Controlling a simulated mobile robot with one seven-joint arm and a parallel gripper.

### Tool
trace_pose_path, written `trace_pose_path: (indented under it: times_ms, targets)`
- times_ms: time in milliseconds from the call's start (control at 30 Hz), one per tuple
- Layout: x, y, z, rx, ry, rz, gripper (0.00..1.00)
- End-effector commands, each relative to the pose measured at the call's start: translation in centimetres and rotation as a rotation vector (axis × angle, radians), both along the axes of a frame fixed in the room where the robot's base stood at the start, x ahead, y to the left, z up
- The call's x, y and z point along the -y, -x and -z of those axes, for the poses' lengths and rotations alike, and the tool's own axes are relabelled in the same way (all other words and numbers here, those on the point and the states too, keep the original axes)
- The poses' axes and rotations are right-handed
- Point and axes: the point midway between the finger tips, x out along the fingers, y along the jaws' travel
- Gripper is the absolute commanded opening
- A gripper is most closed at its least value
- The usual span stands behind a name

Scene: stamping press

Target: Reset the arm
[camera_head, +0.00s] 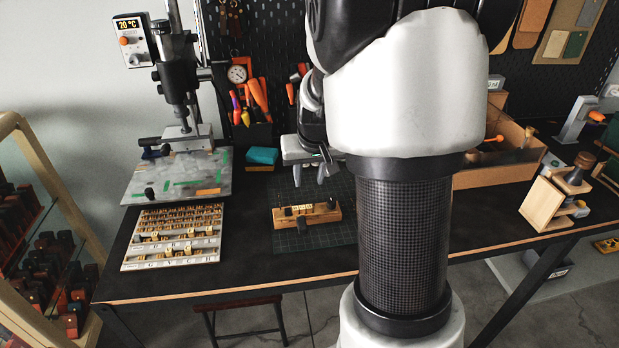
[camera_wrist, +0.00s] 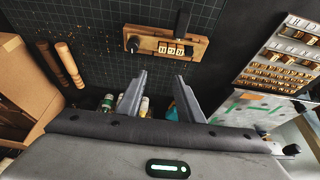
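My gripper (camera_head: 309,172) hangs over the dark cutting mat (camera_head: 282,238), above and behind a small wooden type holder (camera_head: 306,214). In the wrist view my gripper (camera_wrist: 162,82) has its two fingers well apart with nothing between them. The wooden type holder (camera_wrist: 166,46) lies on the mat beyond the fingertips, apart from them. It carries a few small letter pieces and a dark knob at one end. Most of my arm stands in front of the table's middle in the head view and hides part of it.
A stamping press (camera_head: 180,85) with a metal base plate (camera_head: 180,177) stands at the back left. A tray of letter types (camera_head: 132,262) lies in front of it. A cardboard box (camera_head: 507,166) and a wooden stand (camera_head: 553,200) are on the right. Tools hang on the back pegboard.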

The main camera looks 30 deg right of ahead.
Motion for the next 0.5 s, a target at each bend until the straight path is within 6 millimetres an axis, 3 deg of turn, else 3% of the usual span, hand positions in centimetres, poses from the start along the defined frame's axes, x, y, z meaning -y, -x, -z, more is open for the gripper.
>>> trace_pose_path:
  times_ms: [367,500]
  targets:
    - [0.0,0.0,0.1,0.000,0.000,0.000,0.34]
    - [-0.9,0.5,-1.6,0.010,-0.005,-0.012,0.34]
